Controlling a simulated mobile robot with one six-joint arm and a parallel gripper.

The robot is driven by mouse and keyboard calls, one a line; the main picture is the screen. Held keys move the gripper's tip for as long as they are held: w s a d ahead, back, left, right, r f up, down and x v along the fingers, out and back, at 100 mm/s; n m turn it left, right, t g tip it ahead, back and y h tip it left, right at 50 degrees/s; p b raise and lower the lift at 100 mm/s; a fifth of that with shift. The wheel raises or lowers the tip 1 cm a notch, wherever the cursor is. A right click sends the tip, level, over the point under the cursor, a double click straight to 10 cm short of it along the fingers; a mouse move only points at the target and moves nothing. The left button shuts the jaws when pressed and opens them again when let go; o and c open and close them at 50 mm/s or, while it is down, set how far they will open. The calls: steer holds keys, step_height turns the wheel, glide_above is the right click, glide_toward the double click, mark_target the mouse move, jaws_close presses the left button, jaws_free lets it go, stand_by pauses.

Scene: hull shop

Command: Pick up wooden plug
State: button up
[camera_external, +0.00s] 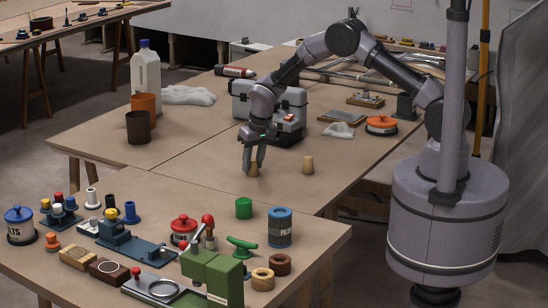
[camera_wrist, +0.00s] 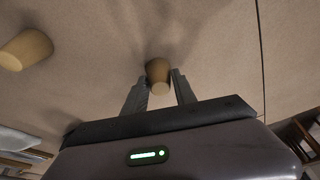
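A tan wooden plug (camera_external: 253,170) is between the fingertips of my gripper (camera_external: 253,167), at the table top. In the wrist view the same plug (camera_wrist: 158,76) shows between the two grey fingers (camera_wrist: 159,80), which lie close along both its sides. I cannot tell whether they press on it. The fingers hide part of the plug in the external view. A second, similar tan plug (camera_external: 308,165) stands apart to the right on the table; in the wrist view it is at the upper left (camera_wrist: 26,50).
Behind my gripper is a grey toolbox (camera_external: 268,104). A green cylinder (camera_external: 244,208) and a blue can (camera_external: 280,227) stand in front, near a green press (camera_external: 212,275) and several fittings. The table around the plugs is clear.

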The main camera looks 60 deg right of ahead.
jaws_close()
steer(key=shift+r, duration=0.1)
